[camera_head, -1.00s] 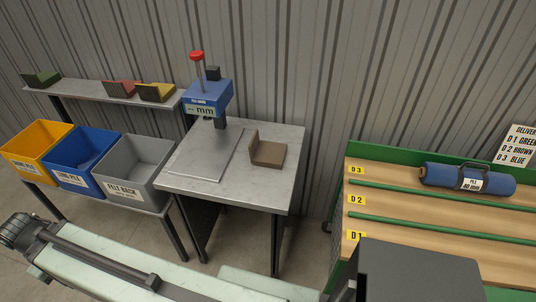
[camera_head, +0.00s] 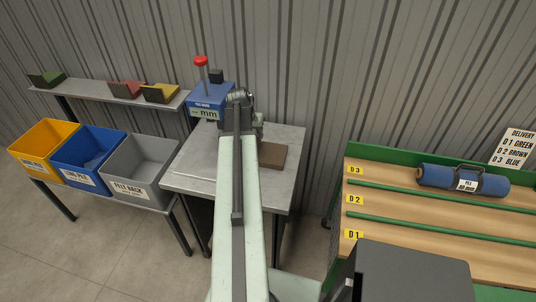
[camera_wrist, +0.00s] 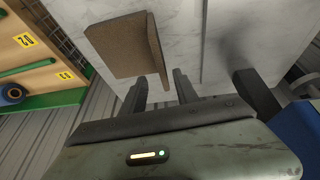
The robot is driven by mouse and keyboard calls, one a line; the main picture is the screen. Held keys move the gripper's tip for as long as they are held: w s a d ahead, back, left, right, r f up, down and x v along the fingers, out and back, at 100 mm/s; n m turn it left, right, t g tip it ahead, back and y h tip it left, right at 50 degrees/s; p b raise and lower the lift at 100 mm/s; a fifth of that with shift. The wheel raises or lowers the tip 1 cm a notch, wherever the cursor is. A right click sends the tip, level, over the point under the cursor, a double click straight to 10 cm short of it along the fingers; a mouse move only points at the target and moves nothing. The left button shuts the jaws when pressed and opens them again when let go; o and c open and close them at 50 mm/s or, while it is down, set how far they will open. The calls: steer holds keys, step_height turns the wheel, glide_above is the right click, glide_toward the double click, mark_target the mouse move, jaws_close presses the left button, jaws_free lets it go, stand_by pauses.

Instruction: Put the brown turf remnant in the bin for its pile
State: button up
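The brown turf remnant (camera_head: 272,156), an L-shaped piece with an upright flap, lies on the grey table (camera_head: 190,178); my arm partly covers it in the head view. In the wrist view the remnant (camera_wrist: 118,48) is just beyond my gripper (camera_wrist: 160,88). The fingers are apart, and the end of the flap reaches toward the gap between them. I cannot tell whether they touch it. Three bins stand left of the table: a yellow bin (camera_head: 20,165), a blue bin (camera_head: 75,178) labelled long pile, and a grey bin (camera_head: 132,192) labelled felt back.
A blue gauge (camera_head: 205,100) with a red knob and a mm display stands at the table's back. A shelf (camera_head: 105,91) behind the bins holds green, red and yellow samples. At right, a rack (camera_head: 450,215) marked D1 to D3 holds a blue roll (camera_head: 462,180).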

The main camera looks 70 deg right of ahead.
mark_target(270, 149)
steer(key=b+x, duration=0.7)
steer(key=x, duration=0.1)
steer(key=shift+w+a+f, duration=0.15)
steer(key=shift+f, duration=0.05)
steer(key=shift+r, duration=0.2)
steer(key=shift+f+b, duration=0.2)
steer(key=shift+b, duration=0.1)
steer(key=shift+c, duration=0.3)
jaws_close()
